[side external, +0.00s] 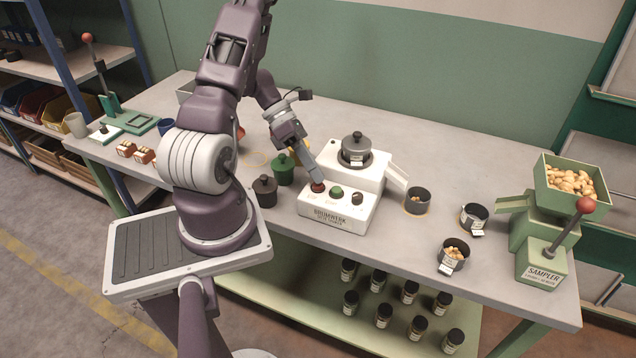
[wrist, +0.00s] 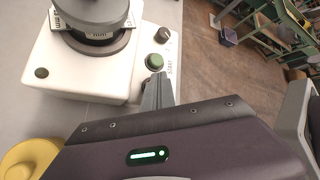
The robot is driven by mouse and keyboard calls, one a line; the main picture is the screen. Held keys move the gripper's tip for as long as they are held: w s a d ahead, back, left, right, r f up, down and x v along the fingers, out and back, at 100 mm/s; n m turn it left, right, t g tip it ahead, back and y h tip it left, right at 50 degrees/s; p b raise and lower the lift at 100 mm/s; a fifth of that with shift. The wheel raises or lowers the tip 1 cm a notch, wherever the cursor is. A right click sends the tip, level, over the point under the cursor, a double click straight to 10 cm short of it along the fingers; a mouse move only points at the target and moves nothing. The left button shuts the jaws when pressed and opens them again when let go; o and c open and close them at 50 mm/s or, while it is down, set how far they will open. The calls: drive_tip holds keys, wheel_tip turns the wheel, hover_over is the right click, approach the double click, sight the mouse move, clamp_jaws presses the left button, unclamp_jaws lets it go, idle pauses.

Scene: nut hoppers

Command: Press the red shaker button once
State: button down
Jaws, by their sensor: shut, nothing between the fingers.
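The white shaker box (side external: 345,222) stands on the grey bench with a dark round pot on top. On its control side are the red button (side external: 317,187), a green button (side external: 337,192) and a dark knob (side external: 357,198). My gripper (side external: 315,181) is shut and empty, its fingertips pointing down at the red button. They look to be on it or just above it; contact cannot be told. In the wrist view my shut fingers (wrist: 158,88) sit beside the green button (wrist: 154,62) and hide the red button.
Dark lidded pot (side external: 265,190) and green lidded pot (side external: 284,169) stand left of the shaker. A dark cup (side external: 417,201) sits under its spout. Two cups and a green sampler (side external: 540,232) with nuts are at right. A yellow object (wrist: 30,158) shows beside the shaker.

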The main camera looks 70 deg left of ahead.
drive_tip(key=shift+r, duration=0.6)
drive_tip(key=shift+r, duration=0.1)
drive_tip(key=shift+r, duration=2.45)
drive_tip(key=d+r+m+g+y, duration=0.2)
drive_tip(key=d+r+m+g, duration=0.1)
drive_tip(key=d+r+m, duration=1)
drive_tip(key=s+d+r+m+t+y, duration=0.2)
drive_tip(key=s+d+m+y, duration=0.1)
drive_tip(key=m, duration=0.6)
drive_tip(key=s+d+r+m+t+y, duration=0.2)
drive_tip(key=s+d+r+m+y, duration=0.1)
drive_tip(key=m, duration=0.7)
drive_tip(key=shift+s+d+r, duration=0.35)
drive_tip(key=shift+s+d, duration=0.3)
drive_tip(key=shift+s, duration=0.4)
